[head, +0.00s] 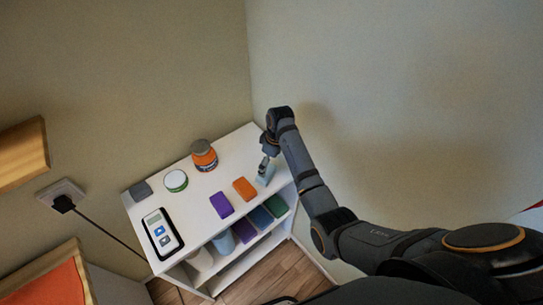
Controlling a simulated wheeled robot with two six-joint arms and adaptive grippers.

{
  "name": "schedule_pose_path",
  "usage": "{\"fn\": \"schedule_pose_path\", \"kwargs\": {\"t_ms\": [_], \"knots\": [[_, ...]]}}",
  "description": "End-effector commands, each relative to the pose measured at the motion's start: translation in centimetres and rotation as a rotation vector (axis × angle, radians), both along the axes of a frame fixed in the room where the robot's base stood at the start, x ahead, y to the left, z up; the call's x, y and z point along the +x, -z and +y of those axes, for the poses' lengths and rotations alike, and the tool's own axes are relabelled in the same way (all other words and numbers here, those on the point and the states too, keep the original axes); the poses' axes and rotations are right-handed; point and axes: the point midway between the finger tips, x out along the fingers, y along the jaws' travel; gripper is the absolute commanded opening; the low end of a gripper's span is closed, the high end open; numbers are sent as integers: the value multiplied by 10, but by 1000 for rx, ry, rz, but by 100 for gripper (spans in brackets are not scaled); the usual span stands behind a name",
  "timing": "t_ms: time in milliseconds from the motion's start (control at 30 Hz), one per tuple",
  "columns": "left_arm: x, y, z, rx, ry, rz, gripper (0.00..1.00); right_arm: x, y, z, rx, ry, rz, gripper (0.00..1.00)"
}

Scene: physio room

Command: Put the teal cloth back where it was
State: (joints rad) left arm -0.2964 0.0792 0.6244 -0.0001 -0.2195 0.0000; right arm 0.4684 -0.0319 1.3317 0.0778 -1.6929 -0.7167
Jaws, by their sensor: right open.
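My right gripper (265,168) reaches down from the right to the far right corner of the white shelf unit's top (205,222). It is open. A small pale grey-blue patch shows at its fingertips; I cannot tell whether that is cloth or part of the fingers. No clearly teal cloth stands out. Folded cloth-like items lie on the shelf below the top: a green one (277,205), a blue one (261,217) and a purple one (243,234). My left gripper is not in view.
On the top stand an orange jar with a grey lid (204,156), a green-rimmed round tin (176,181), a dark grey block (141,190), a white device (162,232), a purple block (221,205) and an orange block (244,188). Walls close in behind and right.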

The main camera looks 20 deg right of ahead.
Motion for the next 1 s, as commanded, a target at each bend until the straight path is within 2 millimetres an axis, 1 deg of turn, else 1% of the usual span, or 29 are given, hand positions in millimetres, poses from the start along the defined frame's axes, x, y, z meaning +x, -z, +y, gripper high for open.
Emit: {"fn": "schedule_pose_path", "kwargs": {"t_ms": [100, 200, 300, 400, 867, 967, 1000], "knots": [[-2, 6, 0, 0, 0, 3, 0, -2, -26, -3, 0, -1, -4, 100], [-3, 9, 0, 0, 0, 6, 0, -4, -43, -5, 0, -1, -2, 100], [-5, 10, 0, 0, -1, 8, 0, -5, -54, -6, -1, -1, -1, 100], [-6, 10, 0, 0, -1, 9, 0, -6, -59, -6, -1, -1, 1, 100], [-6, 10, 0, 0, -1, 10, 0, -7, -60, -7, 0, 0, 1, 100], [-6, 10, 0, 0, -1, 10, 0, -17, -49, -11, -5, 34, 0, 100], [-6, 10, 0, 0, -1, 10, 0, -27, -40, -15, -11, 66, -5, 100]]}}
